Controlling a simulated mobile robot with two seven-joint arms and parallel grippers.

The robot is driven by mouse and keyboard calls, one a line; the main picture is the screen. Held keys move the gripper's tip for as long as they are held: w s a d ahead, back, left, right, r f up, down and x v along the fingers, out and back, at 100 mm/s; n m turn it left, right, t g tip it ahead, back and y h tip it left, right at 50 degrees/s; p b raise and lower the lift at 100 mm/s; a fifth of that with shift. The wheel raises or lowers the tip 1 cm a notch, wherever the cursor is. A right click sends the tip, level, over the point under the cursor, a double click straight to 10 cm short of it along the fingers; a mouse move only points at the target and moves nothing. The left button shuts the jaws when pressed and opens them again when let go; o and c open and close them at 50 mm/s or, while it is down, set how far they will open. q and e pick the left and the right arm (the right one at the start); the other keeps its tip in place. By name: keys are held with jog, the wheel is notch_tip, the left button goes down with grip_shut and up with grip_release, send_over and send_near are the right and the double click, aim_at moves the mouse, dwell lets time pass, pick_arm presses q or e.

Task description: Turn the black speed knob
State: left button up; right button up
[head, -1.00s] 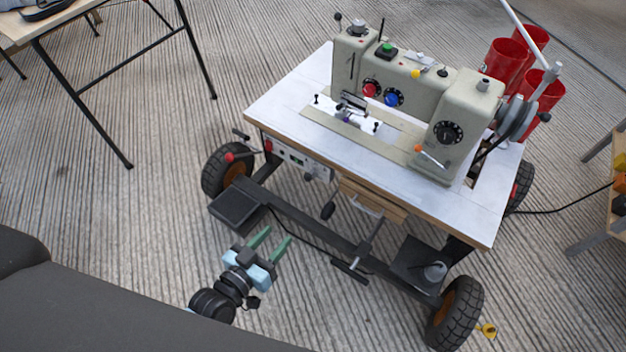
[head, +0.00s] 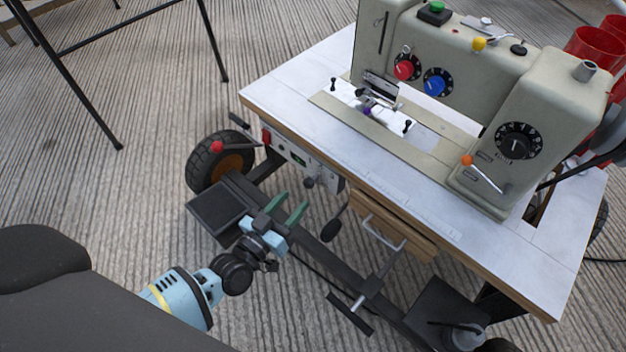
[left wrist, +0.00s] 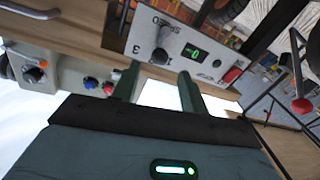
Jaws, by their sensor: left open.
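The speed knob (head: 309,182) is a small dark knob on the pale control panel (head: 288,154) under the front edge of the sewing table. In the left wrist view the knob (left wrist: 160,48) sits beside printed "SPEED" lettering, which appears upside down. My left gripper (head: 293,200) has green fingers, open and empty, just below and in front of the panel. In the left wrist view the knob appears beyond the gap between the fingertips (left wrist: 158,70), apart from them. My right gripper is out of view.
The sewing machine (head: 430,65) stands on the white tabletop (head: 300,85). A wooden drawer (head: 395,222) with a metal handle hangs right of the panel. A red-tipped lever (head: 217,147) sticks out at left. A dark lever pad (head: 334,230) hangs below. A black pedal plate (head: 215,210) lies low.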

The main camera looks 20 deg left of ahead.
aim_at(306, 185)
pick_arm(q)
jog(key=b+x, duration=0.2)
jog(key=x, duration=0.4)
jog(key=shift+w, duration=0.15)
jog(key=shift+w+d, duration=0.15)
jog(key=shift+w, duration=0.5)
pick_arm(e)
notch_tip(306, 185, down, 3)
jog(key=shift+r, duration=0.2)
pick_arm(q)
jog(key=shift+c, duration=0.3)
